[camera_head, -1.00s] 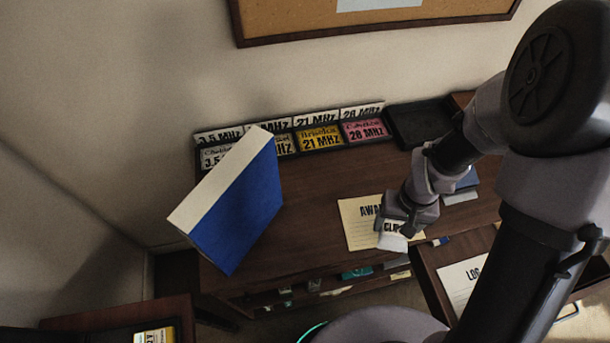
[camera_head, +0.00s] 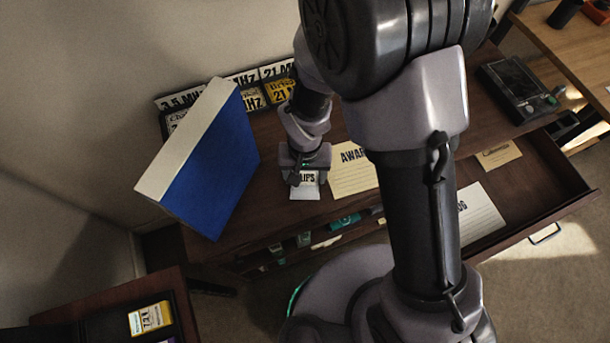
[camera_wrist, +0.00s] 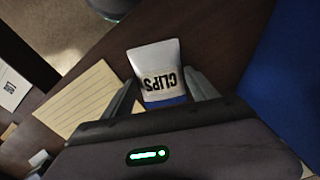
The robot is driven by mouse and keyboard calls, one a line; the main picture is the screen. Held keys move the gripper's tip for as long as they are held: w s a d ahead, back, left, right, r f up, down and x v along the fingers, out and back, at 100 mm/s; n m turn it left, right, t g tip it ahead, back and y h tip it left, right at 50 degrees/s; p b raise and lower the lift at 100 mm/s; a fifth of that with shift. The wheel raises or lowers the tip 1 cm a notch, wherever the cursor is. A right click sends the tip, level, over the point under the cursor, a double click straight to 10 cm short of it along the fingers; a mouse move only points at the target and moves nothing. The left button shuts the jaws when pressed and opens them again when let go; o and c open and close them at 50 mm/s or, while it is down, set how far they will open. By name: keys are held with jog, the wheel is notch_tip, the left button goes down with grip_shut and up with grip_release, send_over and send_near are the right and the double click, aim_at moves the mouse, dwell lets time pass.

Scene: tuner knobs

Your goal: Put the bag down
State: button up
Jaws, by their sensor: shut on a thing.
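The bag is a small white pouch marked CLIPS (camera_wrist: 157,66), with a blue band at its lower end in the wrist view. My gripper (camera_wrist: 165,95) is shut on it, one finger at each side. In the head view the bag (camera_head: 305,190) shows below my gripper (camera_head: 304,175), over the dark wooden desk (camera_head: 235,205) near its front edge. I cannot tell whether the bag touches the desk top.
A large blue binder (camera_head: 212,170) stands to the left of my gripper. A paper marked AWARD (camera_head: 352,178) lies to the right. Card racks (camera_head: 280,92) line the back. An open drawer (camera_head: 545,190) juts out at the right. Bare desk lies between binder and bag.

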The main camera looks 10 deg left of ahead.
jog(key=shift+r, duration=0.1)
jog(key=o, duration=1.3)
jog(key=shift+o, duration=0.2)
